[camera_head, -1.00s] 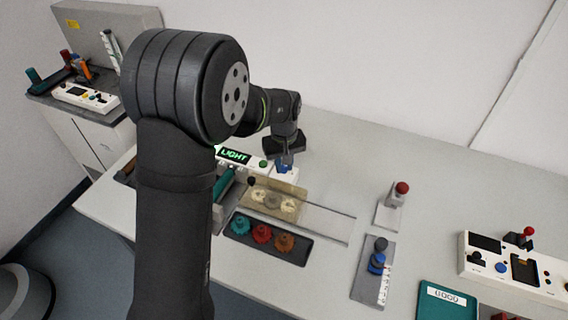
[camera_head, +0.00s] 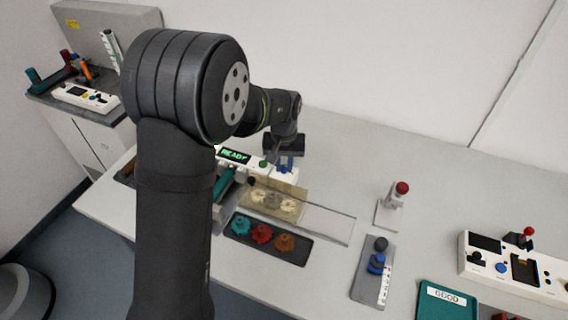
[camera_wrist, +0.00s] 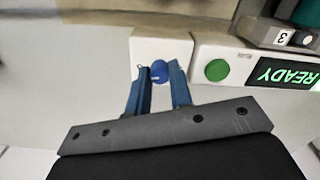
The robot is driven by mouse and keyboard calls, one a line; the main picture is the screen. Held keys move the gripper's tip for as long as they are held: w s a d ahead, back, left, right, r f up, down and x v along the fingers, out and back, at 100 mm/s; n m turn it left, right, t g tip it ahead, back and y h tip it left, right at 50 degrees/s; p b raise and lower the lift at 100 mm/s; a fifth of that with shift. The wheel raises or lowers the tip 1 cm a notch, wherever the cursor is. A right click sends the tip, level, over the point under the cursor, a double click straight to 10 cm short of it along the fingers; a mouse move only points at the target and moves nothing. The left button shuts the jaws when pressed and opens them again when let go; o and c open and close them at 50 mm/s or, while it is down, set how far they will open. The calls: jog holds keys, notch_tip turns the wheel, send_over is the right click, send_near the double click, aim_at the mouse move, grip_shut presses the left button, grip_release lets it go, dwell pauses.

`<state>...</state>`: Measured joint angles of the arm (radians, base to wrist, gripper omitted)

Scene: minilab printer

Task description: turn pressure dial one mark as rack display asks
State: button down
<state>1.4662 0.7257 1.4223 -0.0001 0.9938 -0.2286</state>
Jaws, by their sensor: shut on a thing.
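The pressure dial is a small blue knob (camera_wrist: 159,72) on a white block (camera_wrist: 178,46), seen upside down in the wrist view. My gripper (camera_wrist: 160,75) has its two blue fingers shut on the knob, one on each side. In the head view my gripper (camera_head: 285,163) reaches down onto the white block behind the clear tray, and its fingers hide the knob. The rack display (camera_head: 234,155) reads READY in green, and it also shows in the wrist view (camera_wrist: 288,78). Marks around the dial are too small to read.
A green button (camera_wrist: 217,70) sits on the rack close beside the dial. In front are a clear-covered tray (camera_head: 314,221) and a dark tray (camera_head: 239,236) with teal, red and orange gears. A red-knobbed stand (camera_head: 391,205) and a blue-knobbed lever plate (camera_head: 366,278) stand to the right.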

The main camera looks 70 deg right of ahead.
aim_at(284, 166)
jog(key=c, duration=1.3)
grip_release()
notch_tip(284, 166, up, 18)
jog(key=shift+f, duration=0.25)
jog(key=shift+f, duration=0.15)
notch_tip(284, 166, down, 17)
jog(key=shift+f, duration=0.15)
